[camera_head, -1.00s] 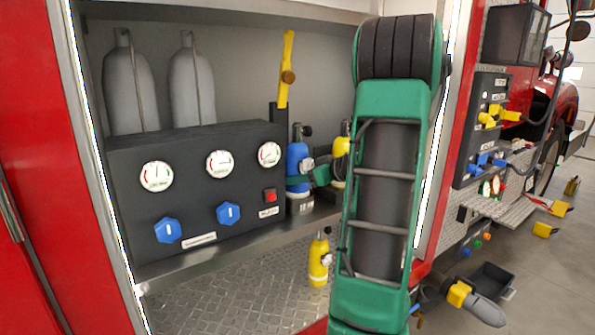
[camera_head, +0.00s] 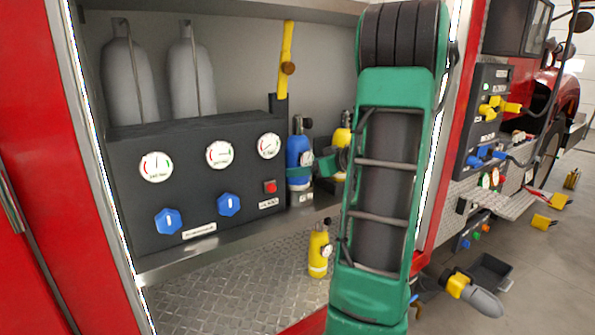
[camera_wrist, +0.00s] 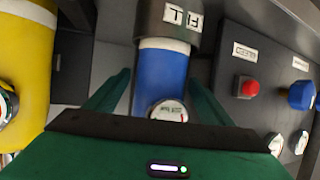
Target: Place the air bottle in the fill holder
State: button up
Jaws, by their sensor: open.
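The blue air bottle (camera_head: 298,152) stands upright at the right end of the dark gauge panel, its lower end in a dark holder (camera_head: 301,197). In the wrist view the blue bottle (camera_wrist: 160,75) sits in a black cup labelled "FILL" (camera_wrist: 183,20), with its small gauge near my palm. My gripper (camera_wrist: 156,95) is open, with one green finger on each side of the bottle and visible gaps. In the head view a green finger crosses the bottle; my arm hides much of the hand.
A yellow bottle (camera_wrist: 25,70) stands close beside the blue one. Another yellow bottle (camera_head: 319,252) stands on the tread-plate floor. The panel (camera_head: 190,190) has gauges, blue knobs and a red button (camera_head: 270,187). Two grey cylinders (camera_head: 128,75) stand behind it.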

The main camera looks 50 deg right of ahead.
jog(key=a+v, duration=0.1)
jog(key=v, duration=0.9)
jog(key=a+f+m+g+y, duration=0.1)
jog(key=a+f+g, duration=0.35)
jog(key=a, duration=0.35)
jog(key=a+f+m+g, duration=0.1)
jog(key=a+f+g, duration=0.2)
jog(key=a+f, duration=0.3)
jog(key=s+a+f+m+g, duration=0.1)
jog(key=s+a+m+g, duration=0.1)
jog(key=s+a, duration=0.3)
jog(key=s+a+f+m+g+h, duration=0.1)
jog(key=s+a+f+m+g, duration=0.1)
jog(key=s, duration=0.9)
jog(key=a+m+g, duration=0.1)
jog(key=a+g, duration=0.1)
jog(key=a, duration=0.1)
jog(key=shift+s+f+h, duration=0.15)
jog(key=shift+s+h, duration=0.15)
